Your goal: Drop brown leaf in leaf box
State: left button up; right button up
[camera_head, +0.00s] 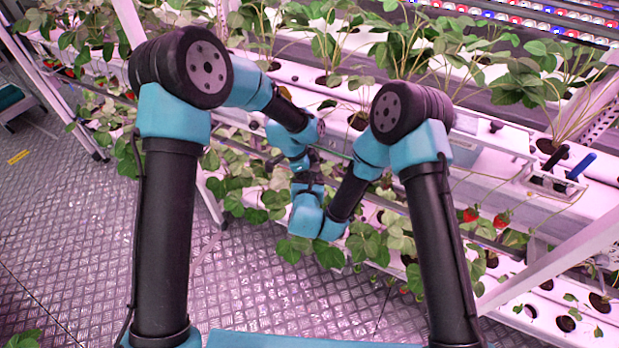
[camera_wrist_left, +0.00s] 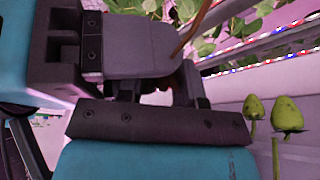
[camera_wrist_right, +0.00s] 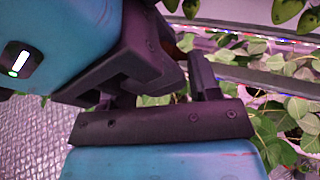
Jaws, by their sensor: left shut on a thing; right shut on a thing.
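My two grippers are close together in front of the plant rack, and the arms hide most of them in the head view. A thin brown stalk, seemingly the brown leaf's (camera_wrist_left: 197,30), rises beside the dark jaws in the left wrist view. A small brown patch, which may be the same leaf (camera_wrist_right: 186,42), shows between dark jaw parts in the right wrist view. My left gripper (camera_wrist_left: 165,88) and my right gripper (camera_wrist_right: 183,80) are both shut on it as far as I can tell; their fingertips are mostly hidden. I cannot make out a leaf box.
Strawberry plants (camera_head: 425,45) fill the white rack troughs behind the arms. Red berries (camera_head: 503,218) hang at the right. Blue and black handles (camera_head: 580,166) stand in a holder there. A slanted white beam (camera_head: 545,275) crosses the lower right. Open metal floor (camera_head: 70,230) lies left.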

pick_arm(q)
jog(key=o, duration=1)
jog(key=shift+s+d, duration=0.1)
jog(key=shift+c, duration=0.2)
jog(key=shift+s, duration=0.1)
jog(key=shift+c, duration=0.4)
jog(key=shift+o, duration=0.4)
jog(key=shift+r, duration=0.35)
jog(key=v, duration=1.1)
jog(key=shift+w+a, duration=0.25)
jog(key=shift+a, duration=0.1)
jog(key=s+a+f+n, duration=0.4)
jog(key=s+f, duration=0.1)
jog(key=f, duration=0.3)
jog(key=s+a+f+n, duration=0.4)
jog(key=s+f+n, duration=0.1)
jog(key=f, duration=0.4)
jog(key=s+a+f+n, duration=0.2)
jog(key=s+f+n, duration=0.2)
jog(key=s, duration=0.3)
jog(key=s+a+f+n, duration=0.3)
jog(key=s+f+n, duration=0.2)
jog(key=s, duration=0.3)
jog(key=shift+f+n+y, duration=0.3)
jog(key=shift+f+n, duration=0.05)
jog(key=shift+n, duration=0.15)
